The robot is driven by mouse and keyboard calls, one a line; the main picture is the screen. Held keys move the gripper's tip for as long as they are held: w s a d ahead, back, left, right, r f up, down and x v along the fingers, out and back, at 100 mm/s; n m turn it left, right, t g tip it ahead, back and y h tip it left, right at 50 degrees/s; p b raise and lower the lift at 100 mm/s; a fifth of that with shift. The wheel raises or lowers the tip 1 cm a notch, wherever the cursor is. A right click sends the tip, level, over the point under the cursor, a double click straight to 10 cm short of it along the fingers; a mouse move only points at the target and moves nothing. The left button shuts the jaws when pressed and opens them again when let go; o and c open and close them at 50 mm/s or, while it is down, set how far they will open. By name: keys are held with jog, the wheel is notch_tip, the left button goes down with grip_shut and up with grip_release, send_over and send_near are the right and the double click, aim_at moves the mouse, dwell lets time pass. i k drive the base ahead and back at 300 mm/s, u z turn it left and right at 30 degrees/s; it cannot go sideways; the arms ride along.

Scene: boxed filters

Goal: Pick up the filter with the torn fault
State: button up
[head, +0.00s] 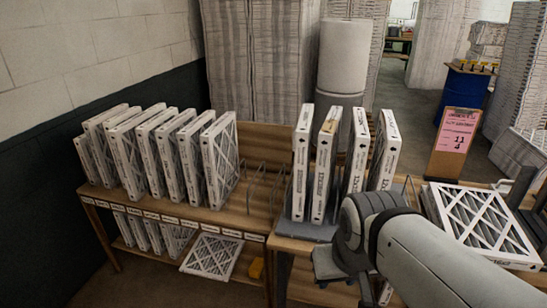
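Four upright white-framed filters stand in the rack on the right table. The second from the left (325,165) has a tan, rough-looking patch near its top edge; I cannot tell whether it is a tear. The others are the leftmost (302,165), the third (357,150) and the rightmost (387,150). Another filter (482,222) lies flat at the right, its lattice face up. No tear is clear on any filter from here. My gripper (335,264) is low in front of the right table, partly hidden by my arm; its fingers are not clear.
A row of several upright filters (160,155) fills the left part of the wooden shelf (228,218), with empty wire dividers (262,185) to their right. More filters stand below, and one leans (212,256). A pink notice (456,130) stands at the back right.

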aim_at(303, 132)
jog(key=u, duration=0.05)
jog(key=i, duration=1)
jog(key=u, duration=0.05)
